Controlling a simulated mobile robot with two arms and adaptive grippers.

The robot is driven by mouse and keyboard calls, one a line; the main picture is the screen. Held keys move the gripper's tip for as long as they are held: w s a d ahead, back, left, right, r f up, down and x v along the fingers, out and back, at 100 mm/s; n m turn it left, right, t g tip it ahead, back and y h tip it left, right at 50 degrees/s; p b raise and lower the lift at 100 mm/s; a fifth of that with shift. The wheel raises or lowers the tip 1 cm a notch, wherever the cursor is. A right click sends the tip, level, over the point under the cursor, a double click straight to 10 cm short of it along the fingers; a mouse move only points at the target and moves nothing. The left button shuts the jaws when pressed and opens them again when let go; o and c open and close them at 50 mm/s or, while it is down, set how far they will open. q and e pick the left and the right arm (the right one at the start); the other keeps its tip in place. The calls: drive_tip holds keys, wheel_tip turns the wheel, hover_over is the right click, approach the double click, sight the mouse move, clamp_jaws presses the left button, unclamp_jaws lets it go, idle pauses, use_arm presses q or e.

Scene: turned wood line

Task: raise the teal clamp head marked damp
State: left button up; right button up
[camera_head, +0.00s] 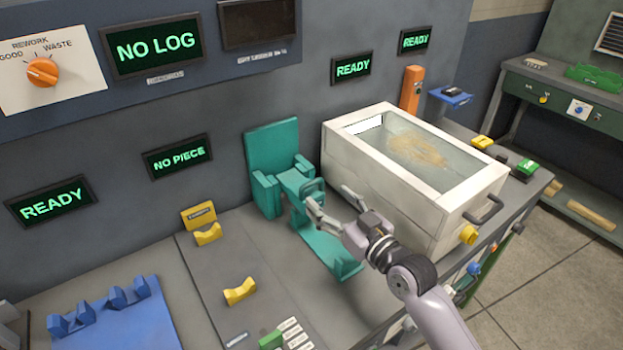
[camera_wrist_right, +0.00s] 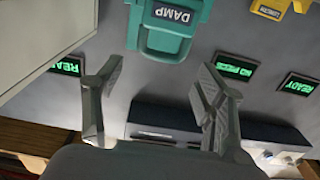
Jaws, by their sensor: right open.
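The teal clamp stands at the middle of the bench in the head view, with a tall back block (camera_head: 272,148) and a base plate reaching forward. Its clamp head (camera_head: 297,181) juts out in front of the back block. In the right wrist view the teal head (camera_wrist_right: 168,42) shows at the top, with a plate marked DAMP (camera_wrist_right: 170,15). My right gripper (camera_head: 329,200) is open and empty, just in front and to the right of the head. In the wrist view its spread fingers (camera_wrist_right: 157,72) appear apart from the head. My left gripper is out of view.
A white box with a clear top (camera_head: 455,205) stands close to the right of the clamp and my right arm. Yellow cradles (camera_head: 240,291) sit to the left on a grey plate. A blue fixture (camera_head: 120,325) is at the far left. Screens line the wall behind.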

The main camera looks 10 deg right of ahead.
sight(315, 184)
drive_tip(key=x, duration=0.6)
drive_tip(key=shift+p, duration=0.4)
drive_tip(key=shift+w+a, duration=0.3)
drive_tip(key=shift+w, duration=0.35)
drive_tip(key=shift+c, duration=1)
drive_tip(key=c, duration=1.2)
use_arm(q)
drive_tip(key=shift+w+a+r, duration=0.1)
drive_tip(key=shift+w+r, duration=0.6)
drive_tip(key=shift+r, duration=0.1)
use_arm(e)
drive_tip(key=shift+d+r, duration=0.1)
